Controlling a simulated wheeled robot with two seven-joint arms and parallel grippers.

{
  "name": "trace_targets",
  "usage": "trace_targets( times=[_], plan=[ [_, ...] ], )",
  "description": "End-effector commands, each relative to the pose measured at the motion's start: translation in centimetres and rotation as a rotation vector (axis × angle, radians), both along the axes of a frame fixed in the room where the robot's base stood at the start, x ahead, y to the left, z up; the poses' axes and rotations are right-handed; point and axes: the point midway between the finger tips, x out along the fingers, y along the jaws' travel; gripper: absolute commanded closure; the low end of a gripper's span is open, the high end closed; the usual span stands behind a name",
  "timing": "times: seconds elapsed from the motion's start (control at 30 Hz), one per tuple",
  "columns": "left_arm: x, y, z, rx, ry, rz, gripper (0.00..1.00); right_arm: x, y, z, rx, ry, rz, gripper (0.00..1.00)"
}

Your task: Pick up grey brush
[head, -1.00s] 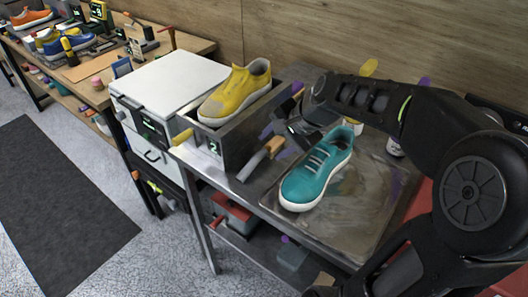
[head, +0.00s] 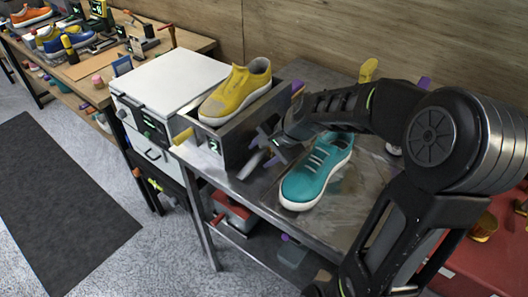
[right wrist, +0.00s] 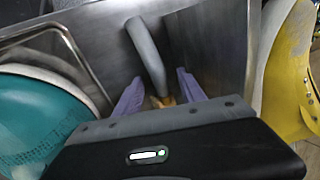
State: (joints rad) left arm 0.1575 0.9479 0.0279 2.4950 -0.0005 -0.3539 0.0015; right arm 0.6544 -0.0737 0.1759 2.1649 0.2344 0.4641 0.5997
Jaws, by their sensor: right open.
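The grey brush (head: 250,166) lies on the metal table between the box with the yellow sneaker and the teal sneaker (head: 316,172). Its curved grey handle also shows in the right wrist view (right wrist: 146,52), with a small tan part at its near end. My right gripper (head: 266,146) is over the brush's tan end and hides most of it in the head view. In the right wrist view its two purple fingers (right wrist: 160,92) stand apart, one on each side of the brush. I cannot tell whether they touch it. My left gripper is not in view.
A metal box (head: 236,143) with a yellow sneaker (head: 236,92) stands left of my right gripper. The teal sneaker rests close by on a dirty tray (head: 345,215). A white-topped unit (head: 170,76) stands further left.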

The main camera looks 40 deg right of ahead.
Motion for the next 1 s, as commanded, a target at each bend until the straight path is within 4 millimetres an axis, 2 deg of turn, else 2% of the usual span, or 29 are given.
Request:
trace_targets(
  times=[0.1, 0.67, 1.0],
  plan=[
    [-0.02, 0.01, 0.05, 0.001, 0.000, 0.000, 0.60, 0.31, 0.08, -0.51, -0.001, 0.000, 0.001, 0.53],
    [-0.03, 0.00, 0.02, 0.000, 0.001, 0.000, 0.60, 0.30, 0.05, -0.47, -0.001, 0.000, 0.000, 0.53],
    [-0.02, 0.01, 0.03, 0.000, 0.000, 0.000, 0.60, 0.31, 0.05, -0.47, -0.001, 0.000, 0.000, 0.81]
  ],
)
